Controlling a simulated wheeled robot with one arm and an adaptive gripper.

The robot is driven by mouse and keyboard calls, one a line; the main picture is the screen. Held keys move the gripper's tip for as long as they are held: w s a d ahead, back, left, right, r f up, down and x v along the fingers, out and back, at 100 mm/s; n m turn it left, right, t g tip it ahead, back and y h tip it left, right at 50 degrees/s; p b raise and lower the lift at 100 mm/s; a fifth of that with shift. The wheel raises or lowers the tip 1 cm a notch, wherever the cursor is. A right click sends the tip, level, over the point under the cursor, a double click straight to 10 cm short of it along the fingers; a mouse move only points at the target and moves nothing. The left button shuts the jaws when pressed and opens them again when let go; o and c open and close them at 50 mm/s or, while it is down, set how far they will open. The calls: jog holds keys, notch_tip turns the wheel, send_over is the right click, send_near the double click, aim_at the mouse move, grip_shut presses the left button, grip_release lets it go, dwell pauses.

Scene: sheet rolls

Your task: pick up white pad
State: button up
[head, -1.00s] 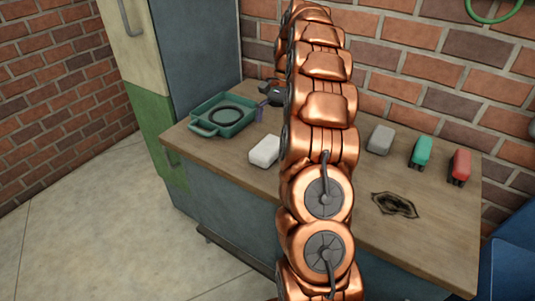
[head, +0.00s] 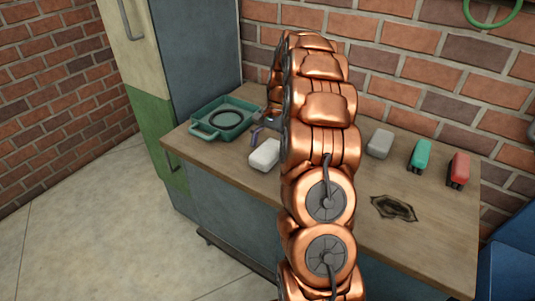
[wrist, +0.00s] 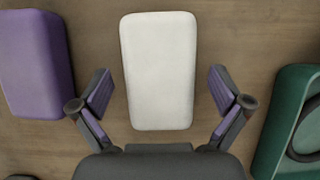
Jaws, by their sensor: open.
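The white pad (head: 265,154) lies on the wooden tabletop (head: 230,158), near its front edge and left of my arm in the head view. In the wrist view the white pad (wrist: 159,70) is upright in the picture, centred ahead of my gripper. My gripper (wrist: 160,90) is open. Its two purple-lined fingers stand to either side of the pad's lower part, with a gap on each side. I cannot tell how high the fingertips are above the table. In the head view my gripper (head: 263,131) shows just behind the pad, partly hidden by my arm.
A purple block (wrist: 36,62) lies left of the pad in the wrist view. A green tray (head: 206,134) with a dark ring inside stands left in the head view.

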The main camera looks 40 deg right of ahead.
aim_at(268, 149)
jog(key=shift+a+f, duration=0.1)
jog(key=shift+f, duration=0.1)
jog(key=c, duration=1.2)
jog(key=shift+r, duration=0.15)
notch_tip(268, 149, up, 10)
jog(key=shift+f+b, duration=0.1)
jog(key=shift+b, duration=0.3)
